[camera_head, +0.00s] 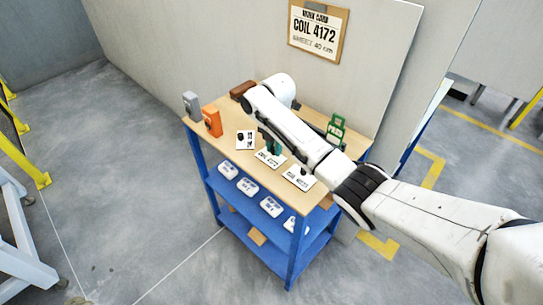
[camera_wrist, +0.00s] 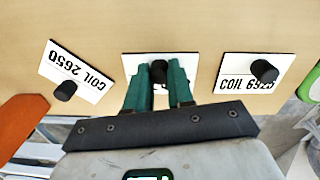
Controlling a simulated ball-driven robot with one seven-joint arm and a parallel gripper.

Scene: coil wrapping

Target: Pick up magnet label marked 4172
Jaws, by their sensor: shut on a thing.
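The white magnet label marked COIL 4172 (camera_head: 268,158) is the middle of three labels on the wooden top of the blue cart. My gripper (camera_head: 273,146) is over it, pointing down. In the wrist view my green fingers (camera_wrist: 160,78) are shut on the black knob of this middle label (camera_wrist: 132,64). The fingers hide most of its print there. The label looks level, at or very near the cart top; I cannot tell whether it touches.
A label marked COIL 2650 (camera_wrist: 88,66) and another COIL label (camera_wrist: 235,66) lie on either side. Orange (camera_head: 211,121) and grey (camera_head: 191,105) devices stand at the left, a green one (camera_head: 336,128) at the right. A COIL 4172 clipboard (camera_head: 317,30) hangs behind. White devices (camera_head: 248,187) sit below.

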